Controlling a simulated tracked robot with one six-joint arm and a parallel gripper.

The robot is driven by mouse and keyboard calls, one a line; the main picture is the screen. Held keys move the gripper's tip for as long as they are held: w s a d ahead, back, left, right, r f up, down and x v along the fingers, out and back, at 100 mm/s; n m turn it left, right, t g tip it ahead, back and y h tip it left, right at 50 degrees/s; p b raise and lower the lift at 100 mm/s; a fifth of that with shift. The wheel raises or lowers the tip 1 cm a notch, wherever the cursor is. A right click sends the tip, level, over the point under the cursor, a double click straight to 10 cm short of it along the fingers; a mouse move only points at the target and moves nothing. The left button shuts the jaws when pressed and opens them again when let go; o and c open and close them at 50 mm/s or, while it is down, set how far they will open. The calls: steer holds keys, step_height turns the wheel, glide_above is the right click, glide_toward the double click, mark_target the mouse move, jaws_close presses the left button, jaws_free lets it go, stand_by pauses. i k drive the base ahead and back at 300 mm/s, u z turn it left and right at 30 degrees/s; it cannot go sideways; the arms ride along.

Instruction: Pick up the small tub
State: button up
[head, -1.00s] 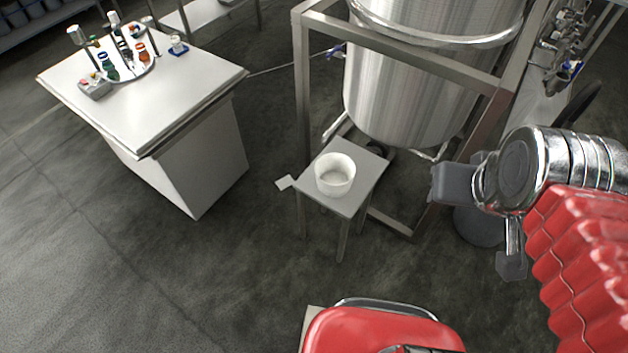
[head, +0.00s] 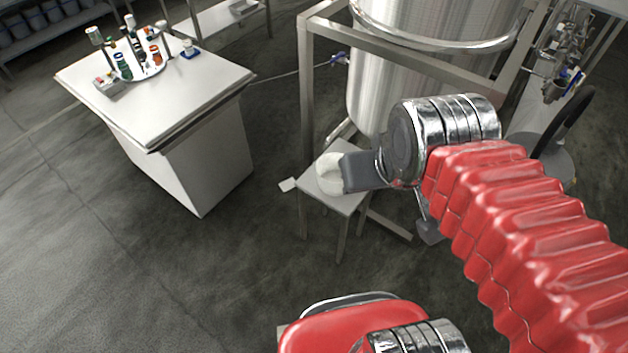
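The small tub (head: 328,176) is white and round and stands upright on a small grey stool (head: 350,203) in front of the steel tank. My gripper (head: 385,205) reaches in from the right. One grey finger overlaps the right part of the tub in the head view and hides it. The other finger shows lower and to the right, well apart from the first, so the gripper is open. I cannot tell whether the near finger touches the tub or only passes in front of it.
A large steel tank (head: 375,80) in a square metal frame (head: 306,100) stands just behind the stool. A white bench (head: 160,100) with bottles on a round tray is at left. Open floor lies between the bench and stool.

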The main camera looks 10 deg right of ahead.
mark_target(328, 173)
steer(key=u, duration=1.6)
steer(key=i, duration=1)
